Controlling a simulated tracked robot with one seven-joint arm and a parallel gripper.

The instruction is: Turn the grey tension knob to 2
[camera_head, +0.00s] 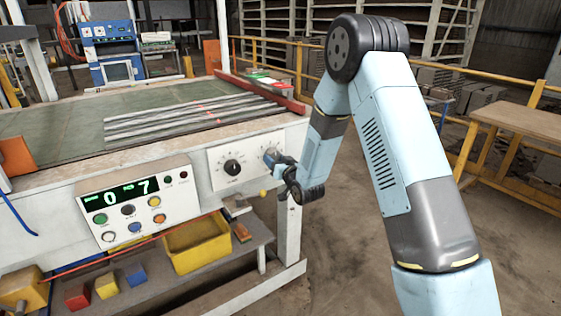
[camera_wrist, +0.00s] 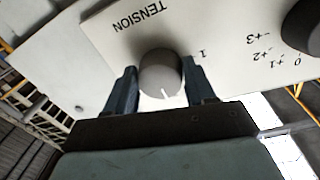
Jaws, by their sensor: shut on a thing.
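The grey tension knob (camera_wrist: 160,72) sits on a white panel (camera_wrist: 215,25) under the word TENSION, which appears upside down in the wrist view. My gripper (camera_wrist: 161,84) has one finger on each side of the knob and is shut on it. The knob's white pointer line points toward the bottom of the wrist view. A printed "1" shows at the knob's upper right; other scale marks are hidden.
A black knob (camera_wrist: 304,28) with marks 0 to +3 is beside it; it also shows in the head view (camera_head: 232,167). A control box (camera_head: 140,202) with a display and several buttons stands to the left. A yellow bin (camera_head: 197,245) is on the shelf below.

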